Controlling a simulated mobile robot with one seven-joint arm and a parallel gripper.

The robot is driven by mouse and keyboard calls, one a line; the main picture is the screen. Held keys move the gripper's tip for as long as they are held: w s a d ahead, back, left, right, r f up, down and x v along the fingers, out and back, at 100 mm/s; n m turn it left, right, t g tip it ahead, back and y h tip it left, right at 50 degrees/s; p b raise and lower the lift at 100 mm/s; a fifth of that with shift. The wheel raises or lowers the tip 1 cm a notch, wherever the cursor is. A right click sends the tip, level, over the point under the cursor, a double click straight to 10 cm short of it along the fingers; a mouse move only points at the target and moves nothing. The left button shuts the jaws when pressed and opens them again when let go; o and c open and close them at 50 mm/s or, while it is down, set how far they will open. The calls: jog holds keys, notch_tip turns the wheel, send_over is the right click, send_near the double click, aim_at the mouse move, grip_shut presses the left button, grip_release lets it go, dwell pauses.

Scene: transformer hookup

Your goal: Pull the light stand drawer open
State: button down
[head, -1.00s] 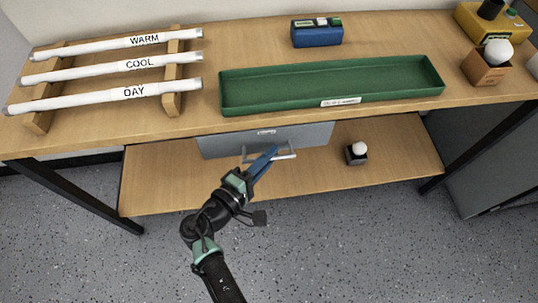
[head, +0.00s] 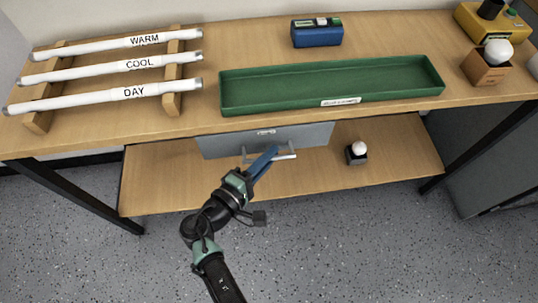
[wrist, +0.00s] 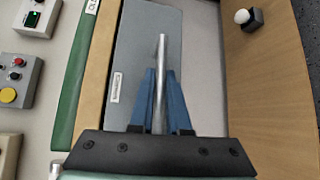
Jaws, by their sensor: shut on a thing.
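The light stand drawer (head: 220,146) has a grey front with a small label and sits under the table top. It looks closed. Its silver bar handle (head: 285,157) also shows in the wrist view (wrist: 163,60), running between the blue fingers. My gripper (head: 268,157) is shut on the handle, with one finger on each side of it in the wrist view (wrist: 161,100). Part of the handle is hidden behind the fingers in the head view.
A green tray (head: 330,103) lies on the table top above the drawer. Labelled tubes (head: 100,66) rest on a wooden rack at the left. A small bulb in a dark holder (head: 356,155) stands on the lower shelf (head: 160,190), right of the handle. The floor in front is clear.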

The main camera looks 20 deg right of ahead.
jog(key=s+a+p, duration=0.3)
jog(key=s, duration=0.7)
jog(key=s+a+p, duration=0.2)
jog(key=s+p, duration=0.1)
jog(key=s, duration=0.7)
jog(key=shift+a, duration=0.4)
jog(key=c, duration=0.9)
grip_release()
jog(key=v, duration=1.3)
jog(key=shift+b, duration=0.3)
